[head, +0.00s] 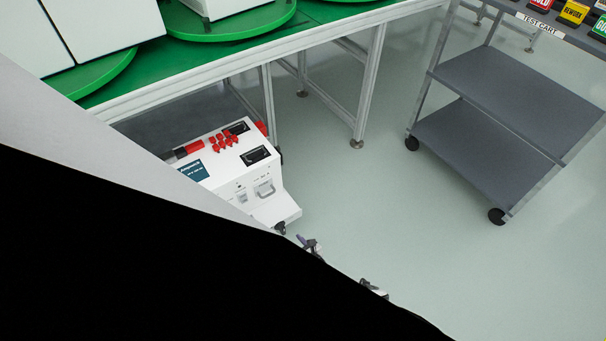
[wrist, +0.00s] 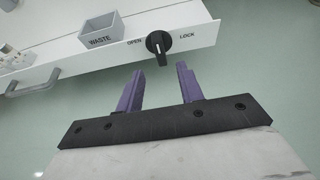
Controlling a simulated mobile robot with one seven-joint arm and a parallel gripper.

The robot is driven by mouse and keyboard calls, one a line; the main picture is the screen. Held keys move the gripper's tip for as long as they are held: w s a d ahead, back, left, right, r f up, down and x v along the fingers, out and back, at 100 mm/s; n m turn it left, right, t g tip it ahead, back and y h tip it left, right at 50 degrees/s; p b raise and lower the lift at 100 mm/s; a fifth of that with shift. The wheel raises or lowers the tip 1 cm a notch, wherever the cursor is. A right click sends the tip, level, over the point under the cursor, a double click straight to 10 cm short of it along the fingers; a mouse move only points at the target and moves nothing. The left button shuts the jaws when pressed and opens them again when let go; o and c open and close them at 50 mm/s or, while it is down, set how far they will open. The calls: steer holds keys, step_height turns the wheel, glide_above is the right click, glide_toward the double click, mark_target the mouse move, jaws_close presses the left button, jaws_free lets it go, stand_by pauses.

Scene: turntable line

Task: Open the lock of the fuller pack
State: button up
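A black rotary knob (wrist: 158,42) sits on the edge of a white panel (wrist: 70,70) in the wrist view, between the words OPEN at its left and LOCK at its right. Its bar lies roughly across the panel edge, turned squarely to neither word. My gripper (wrist: 160,70) is open and empty, its two purple fingers just short of the knob and one to each side of it. In the head view a white unit (head: 230,170) with red parts on top stands low by the bench. I cannot tell which pack is fuller; no fill level shows.
A grey bin marked WASTE (wrist: 100,32) and a bar handle (wrist: 30,87) are left of the knob. A green-topped bench (head: 300,15) carries green turntables (head: 230,25). A grey TEST CART (head: 500,120) stands at right. The floor between is clear.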

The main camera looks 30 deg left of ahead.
steer(key=p+v, duration=0.2)
steer(key=v, duration=0.4)
steer(key=shift+p, duration=0.4)
